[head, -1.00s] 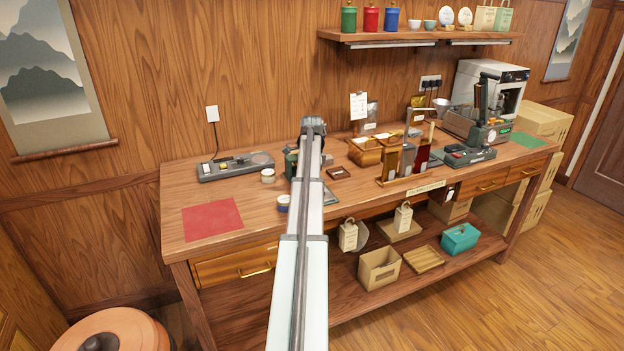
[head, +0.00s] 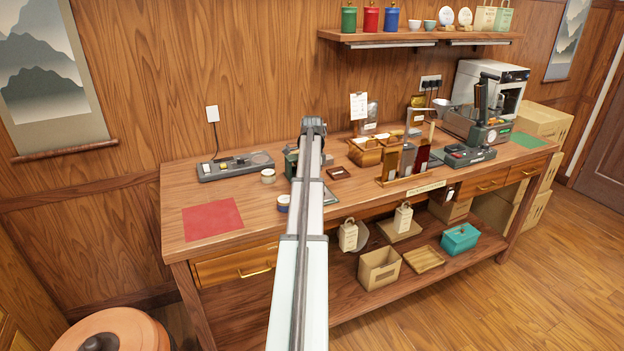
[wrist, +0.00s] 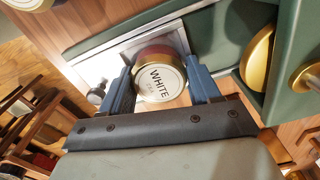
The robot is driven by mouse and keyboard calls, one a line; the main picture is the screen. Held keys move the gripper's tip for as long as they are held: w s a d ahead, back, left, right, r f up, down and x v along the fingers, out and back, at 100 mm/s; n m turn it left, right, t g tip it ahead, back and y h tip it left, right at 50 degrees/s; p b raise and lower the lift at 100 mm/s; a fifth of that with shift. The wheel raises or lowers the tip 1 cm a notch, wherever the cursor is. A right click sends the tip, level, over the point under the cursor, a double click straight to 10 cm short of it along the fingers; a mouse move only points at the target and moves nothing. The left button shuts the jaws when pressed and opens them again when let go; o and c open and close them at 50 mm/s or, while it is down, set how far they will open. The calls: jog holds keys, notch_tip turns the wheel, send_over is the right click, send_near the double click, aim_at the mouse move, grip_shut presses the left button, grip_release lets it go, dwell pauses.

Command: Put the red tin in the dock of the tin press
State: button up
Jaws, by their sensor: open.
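In the wrist view a tin with a dark red side and a pale lid marked "WHITE" (wrist: 158,82) stands between my gripper's (wrist: 162,76) two blue fingers. The fingers are open, one on each side of it; I cannot tell if either touches. The tin is at a silver metal plate (wrist: 100,66) beside a green machine body (wrist: 228,42) with gold round parts, seemingly the tin press. I cannot tell how fully the tin sits in the dock. In the head view my arm hides the gripper and this tin; only part of a green machine (head: 291,163) shows.
A pale-lidded tin (head: 268,176) and a blue-sided tin (head: 283,202) stand left of my arm. A red mat (head: 212,219) lies at the bench's left. A wooden rack (head: 392,168) and a larger green machine (head: 487,128) stand to the right.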

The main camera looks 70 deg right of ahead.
notch_tip(320, 180, up, 12)
dwell(0.6)
jog(key=shift+r, duration=0.1)
